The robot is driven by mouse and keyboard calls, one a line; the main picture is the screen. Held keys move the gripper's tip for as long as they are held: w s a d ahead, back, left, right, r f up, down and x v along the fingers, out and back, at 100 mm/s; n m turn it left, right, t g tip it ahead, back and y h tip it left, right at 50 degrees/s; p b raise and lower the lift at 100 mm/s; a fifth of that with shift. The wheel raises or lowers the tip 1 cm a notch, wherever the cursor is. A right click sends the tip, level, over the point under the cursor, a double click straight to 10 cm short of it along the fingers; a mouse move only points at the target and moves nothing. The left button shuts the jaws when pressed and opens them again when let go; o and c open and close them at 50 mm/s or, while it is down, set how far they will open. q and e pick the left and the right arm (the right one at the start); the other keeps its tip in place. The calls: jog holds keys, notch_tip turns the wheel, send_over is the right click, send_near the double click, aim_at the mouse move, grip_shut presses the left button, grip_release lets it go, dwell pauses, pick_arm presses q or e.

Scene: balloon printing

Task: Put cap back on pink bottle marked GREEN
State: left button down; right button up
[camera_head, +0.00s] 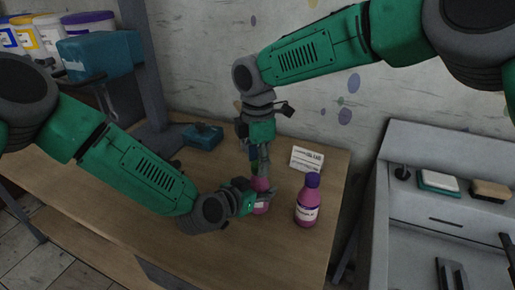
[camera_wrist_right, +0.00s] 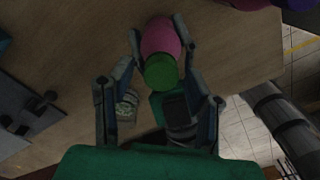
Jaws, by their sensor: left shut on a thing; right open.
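A pink bottle (camera_head: 261,184) stands at the middle right of the wooden table. My left gripper (camera_head: 262,201) is shut on its lower body from the left. My right gripper (camera_head: 260,166) points down from above at the bottle's top, its fingers open. In the right wrist view the pink bottle (camera_wrist_right: 160,37) lies between the open fingers, with a round green cap (camera_wrist_right: 161,72) at its top end. The cap appears to sit on the bottle; whether it is fully seated I cannot tell. The bottle's label is partly hidden by my left gripper.
Another pink bottle with a purple cap (camera_head: 308,199) stands close by on the right. A white card (camera_head: 307,160) stands behind it, and a blue device (camera_head: 203,135) sits at the back. The front table is clear.

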jog(key=shift+f, duration=0.3)
grip_shut()
